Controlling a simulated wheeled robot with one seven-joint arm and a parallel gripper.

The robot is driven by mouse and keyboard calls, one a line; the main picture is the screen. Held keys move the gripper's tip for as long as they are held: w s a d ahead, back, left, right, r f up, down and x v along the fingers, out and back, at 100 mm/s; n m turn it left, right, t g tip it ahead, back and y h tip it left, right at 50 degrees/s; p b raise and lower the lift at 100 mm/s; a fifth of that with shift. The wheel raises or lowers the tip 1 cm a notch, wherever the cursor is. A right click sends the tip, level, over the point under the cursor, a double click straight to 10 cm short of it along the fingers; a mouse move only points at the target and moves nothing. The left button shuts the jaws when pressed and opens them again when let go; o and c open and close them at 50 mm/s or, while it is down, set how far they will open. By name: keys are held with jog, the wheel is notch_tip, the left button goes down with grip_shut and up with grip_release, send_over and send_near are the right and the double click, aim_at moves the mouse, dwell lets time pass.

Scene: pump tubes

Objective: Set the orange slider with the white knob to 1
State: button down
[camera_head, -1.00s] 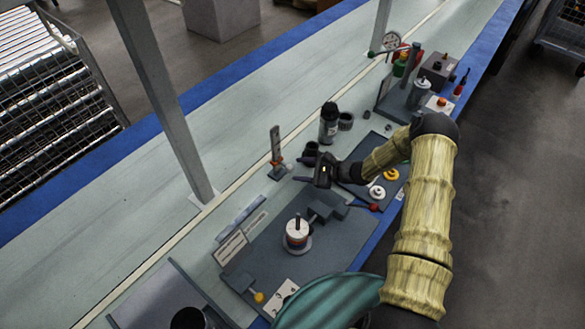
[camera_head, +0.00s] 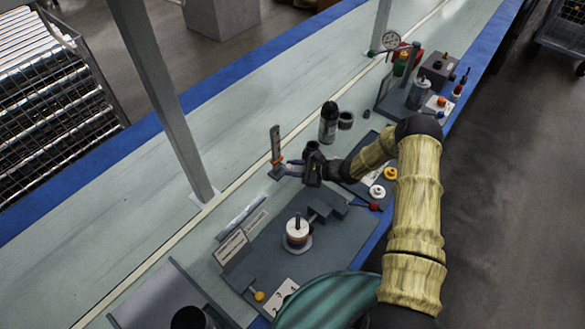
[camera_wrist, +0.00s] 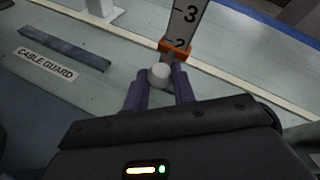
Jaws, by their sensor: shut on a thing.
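The orange slider (camera_wrist: 175,48) sits on an upright grey scale post (camera_head: 275,145), also in the wrist view (camera_wrist: 187,20). The marks below are hidden. The white knob (camera_wrist: 159,74) sticks out from the slider towards me. My gripper (camera_head: 290,168), with purple fingers, is shut on the knob, one finger on each side. In the wrist view the fingertips (camera_wrist: 160,80) are level with the knob. In the head view the knob is hard to make out.
A CABLE GUARD label (camera_wrist: 46,63) lies left of the post. A dark board (camera_head: 330,245) with a stacked peg (camera_head: 298,233) is nearer. The bench behind the post is clear.

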jog(key=shift+f+b, duration=1.35)
jog(key=shift+f, duration=0.6)
jog(key=c, duration=1.1)
grip_release()
jog(key=shift+c, duration=0.2)
jog(key=shift+d, duration=0.1)
